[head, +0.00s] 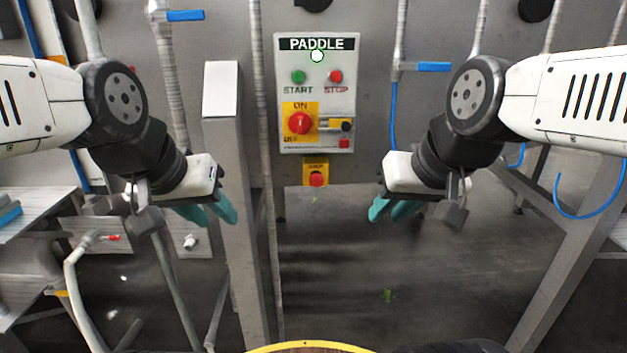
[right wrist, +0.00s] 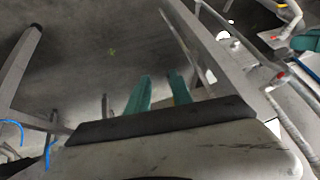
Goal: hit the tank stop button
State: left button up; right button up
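A grey control panel (head: 316,140) labelled PADDLE is on the tank wall in the head view. It has a green START button (head: 298,77), a red STOP button (head: 336,77) and a red rotary switch (head: 300,123) on yellow. A yellow box with a red button (head: 316,179) sits just below the panel. My left gripper (head: 220,217) is open and empty, low and left of the panel. My right gripper (head: 388,214) is open and empty, low and right of it. Its teal fingers stand apart in the right wrist view (right wrist: 159,82). Neither gripper touches the panel.
A grey metal post (head: 228,190) stands between my left gripper and the panel. Pipes with blue-handled valves (head: 434,67) flank the panel. A slanted grey frame leg (head: 570,260) stands at the right. The floor (head: 420,290) below the panel is mostly clear.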

grip_shut()
dwell(1.4)
